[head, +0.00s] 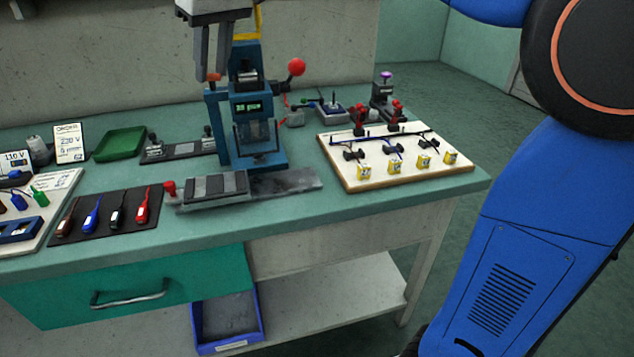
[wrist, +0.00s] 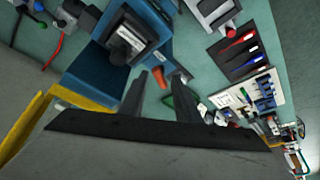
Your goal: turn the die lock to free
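The blue press (head: 262,150) stands in the middle of the bench. On its head is a dark, square-plated black knob (head: 247,76), also in the wrist view (wrist: 128,42). A small orange part (head: 213,77) sticks out at the head's left side; it also shows in the wrist view (wrist: 163,76). I cannot tell for sure which of these is the die lock. My gripper (head: 208,76) points down at the press head's left side, close to the orange part. In the wrist view my gripper (wrist: 168,74) has its fingers apart, and nothing is seen held.
A red ball handle (head: 296,67) sticks out to the press's right. A green tray (head: 120,144) and a dark mat with screwdrivers (head: 110,215) lie left. A light board with valves (head: 395,160) lies right. A yellow part (head: 258,22) rises behind my gripper.

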